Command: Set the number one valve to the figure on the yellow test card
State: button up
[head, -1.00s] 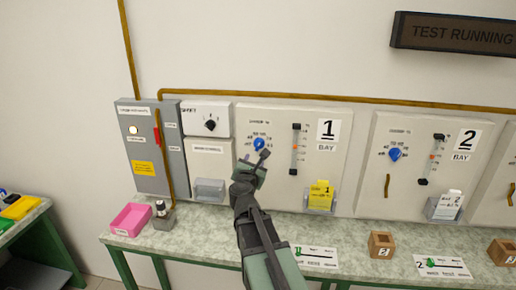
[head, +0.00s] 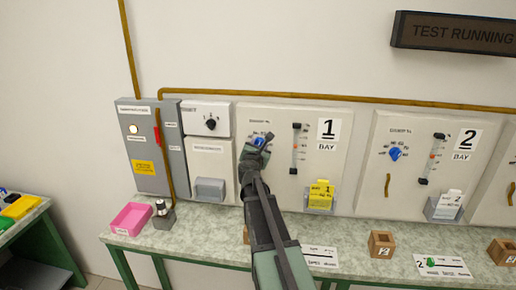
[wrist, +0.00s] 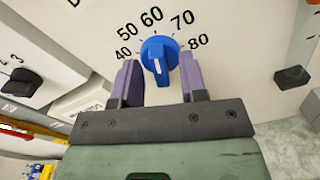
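The number one valve is a blue knob (wrist: 159,62) on the bay 1 panel (head: 285,185), with a scale of 40, 50, 60, 70 and 80 around it in the wrist view. A white mark shows on its ridge; I cannot tell surely which figure it indicates. My gripper (wrist: 158,56) is open, its two purple fingers on either side of the knob with gaps showing. In the head view my gripper (head: 262,143) partly hides the knob. The yellow test card (head: 320,192) stands in a holder low on the bay 1 panel; its small print is unreadable.
A slider gauge (head: 296,148) sits right of the knob. Bay 2 has its own blue knob (head: 395,153) and a white card (head: 449,204). A grey control box (head: 148,180) is at left.

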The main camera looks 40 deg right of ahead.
grip_shut()
jog(key=shift+n, duration=0.3)
jog(key=shift+a+n, duration=0.1)
jog(key=shift+n, duration=7.5)
jog(key=shift+f, duration=0.1)
jog(key=shift+o, duration=0.4)
grip_release()
